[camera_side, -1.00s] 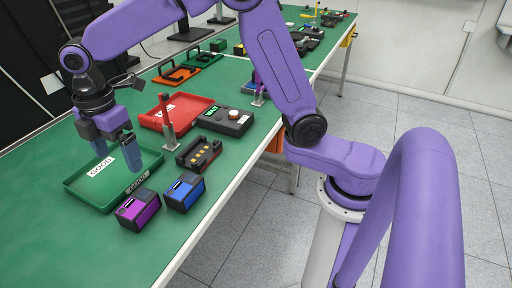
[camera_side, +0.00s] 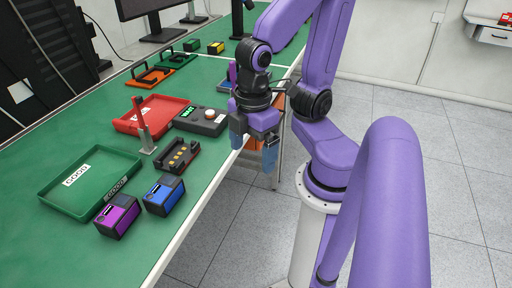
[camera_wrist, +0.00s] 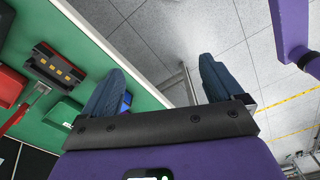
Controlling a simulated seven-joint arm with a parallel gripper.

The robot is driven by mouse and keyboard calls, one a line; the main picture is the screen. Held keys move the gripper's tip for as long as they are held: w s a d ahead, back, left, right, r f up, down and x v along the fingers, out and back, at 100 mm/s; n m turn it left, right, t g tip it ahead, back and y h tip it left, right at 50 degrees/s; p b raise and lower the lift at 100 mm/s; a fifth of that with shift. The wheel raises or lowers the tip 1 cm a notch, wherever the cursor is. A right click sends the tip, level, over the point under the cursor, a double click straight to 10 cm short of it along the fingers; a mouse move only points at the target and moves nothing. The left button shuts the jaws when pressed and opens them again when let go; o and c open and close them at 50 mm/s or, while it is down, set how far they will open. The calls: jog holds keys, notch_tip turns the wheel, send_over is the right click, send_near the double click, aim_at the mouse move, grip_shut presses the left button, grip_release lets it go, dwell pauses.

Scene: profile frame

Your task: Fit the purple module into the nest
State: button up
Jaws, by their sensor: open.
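The purple module (camera_side: 118,217) sits upright on the green table, at the near right corner of the green tray. The nest appears to be the black cradle (camera_side: 180,157) with a row of gold contacts; it looks empty and also shows at upper left in the wrist view (camera_wrist: 58,66). A lever clamp with a red handle (camera_side: 141,120) stands beside it. My gripper (camera_side: 254,148) is open and empty, fingers pointing down at the table's right edge, well away from the module. Its spread fingers show in the wrist view (camera_wrist: 160,80), partly over the floor.
A blue module (camera_side: 164,195) stands close right of the purple one. The green tray (camera_side: 60,201) is empty. A red tray (camera_side: 120,125) and a grey device with a green display (camera_side: 201,121) lie behind the cradle. Bare table lies at left.

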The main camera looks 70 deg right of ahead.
jog(key=shift+s+d+f, duration=0.15)
jog(key=shift+s+d, duration=0.15)
jog(key=shift+s, duration=0.05)
